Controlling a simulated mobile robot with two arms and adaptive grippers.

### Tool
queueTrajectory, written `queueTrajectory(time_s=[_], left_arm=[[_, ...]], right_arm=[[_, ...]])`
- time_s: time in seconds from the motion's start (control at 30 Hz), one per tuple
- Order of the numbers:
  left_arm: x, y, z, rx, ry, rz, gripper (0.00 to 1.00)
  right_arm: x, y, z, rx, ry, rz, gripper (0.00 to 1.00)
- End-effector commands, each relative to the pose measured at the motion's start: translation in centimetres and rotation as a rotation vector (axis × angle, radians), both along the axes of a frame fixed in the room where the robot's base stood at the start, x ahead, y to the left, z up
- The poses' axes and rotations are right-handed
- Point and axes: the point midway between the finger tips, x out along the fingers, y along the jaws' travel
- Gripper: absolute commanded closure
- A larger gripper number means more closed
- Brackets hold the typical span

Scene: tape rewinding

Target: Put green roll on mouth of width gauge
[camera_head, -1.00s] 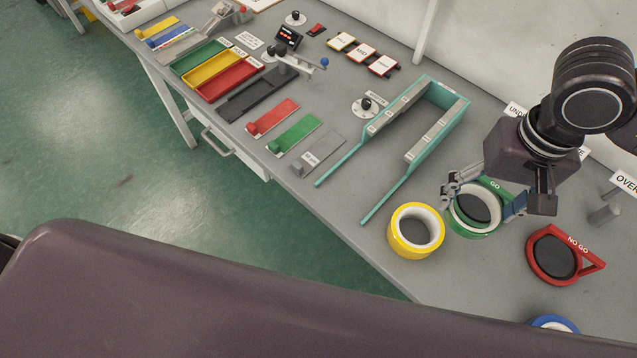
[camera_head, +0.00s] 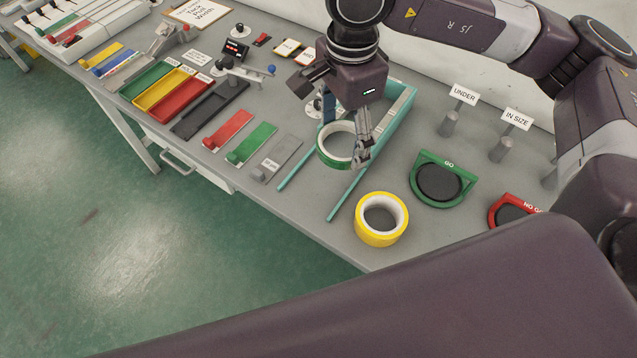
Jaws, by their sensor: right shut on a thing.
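The green roll (camera_head: 331,160) has a white core and is gripped by my right gripper (camera_head: 345,139). One finger shows on the roll's right side and the other on its far left side. The roll is over the front part of the teal width gauge (camera_head: 388,128), between its two long arms as seen from above. I cannot tell whether it touches the gauge. My right gripper hides part of the gauge's back and inside. My left gripper is not in view.
A yellow roll (camera_head: 381,219) lies right of the gauge's front end. A green GO ring (camera_head: 440,178) and a red NO GO ring (camera_head: 512,211) lie further right. Posts labelled UNDER (camera_head: 450,123) and IN SIZE (camera_head: 502,148) stand behind. Coloured blocks and trays lie left.

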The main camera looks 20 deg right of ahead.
Motion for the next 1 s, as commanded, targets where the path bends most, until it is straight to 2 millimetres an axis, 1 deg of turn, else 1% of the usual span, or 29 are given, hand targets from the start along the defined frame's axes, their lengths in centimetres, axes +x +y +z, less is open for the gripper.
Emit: queueTrajectory(time_s=[0.1,0.6,0.7,0.8,0.9,1.0], left_arm=[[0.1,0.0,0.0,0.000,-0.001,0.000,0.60],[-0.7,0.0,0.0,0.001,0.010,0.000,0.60],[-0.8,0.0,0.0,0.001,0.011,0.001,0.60],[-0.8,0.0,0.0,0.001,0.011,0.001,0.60],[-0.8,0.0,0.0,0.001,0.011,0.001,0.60],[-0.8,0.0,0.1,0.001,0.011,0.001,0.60]], right_arm=[[0.7,0.6,0.6,0.009,-0.004,-0.234,0.55],[2.8,2.6,2.8,0.036,-0.001,-1.242,0.55],[3.0,2.9,3.2,0.038,0.003,-1.405,0.55],[3.2,3.1,3.4,0.037,0.006,-1.530,0.55],[3.3,3.3,3.6,0.038,0.008,-1.610,0.55],[3.3,3.3,3.4,0.037,0.009,-1.649,0.55]])
